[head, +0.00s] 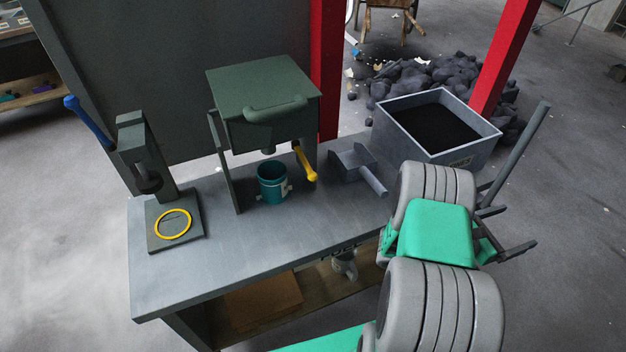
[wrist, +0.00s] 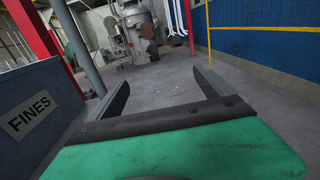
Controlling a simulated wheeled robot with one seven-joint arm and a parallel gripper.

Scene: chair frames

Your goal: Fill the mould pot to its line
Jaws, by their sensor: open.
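A teal pot (head: 271,182), which looks like the mould pot, stands upright on the bench under a dark green lidded box (head: 265,90) with a yellow crank (head: 305,163). Its fill line and contents cannot be made out. A grey scoop (head: 352,162) lies on the bench, handle toward the front right. A grey bin (head: 448,149) of black powder stands right of the scoop; its FINES label shows in the wrist view (wrist: 30,115). My gripper (head: 520,228) is open and empty, right of the bin and clear of the pot and scoop. Its fingers show in the wrist view (wrist: 161,77).
A press (head: 145,165) with a blue lever and a yellow ring on its base stands at the bench's left. A red post (head: 328,70) rises behind the bench, and another behind the bin. A coal heap (head: 430,78) lies behind. The bench (head: 215,262) front is clear.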

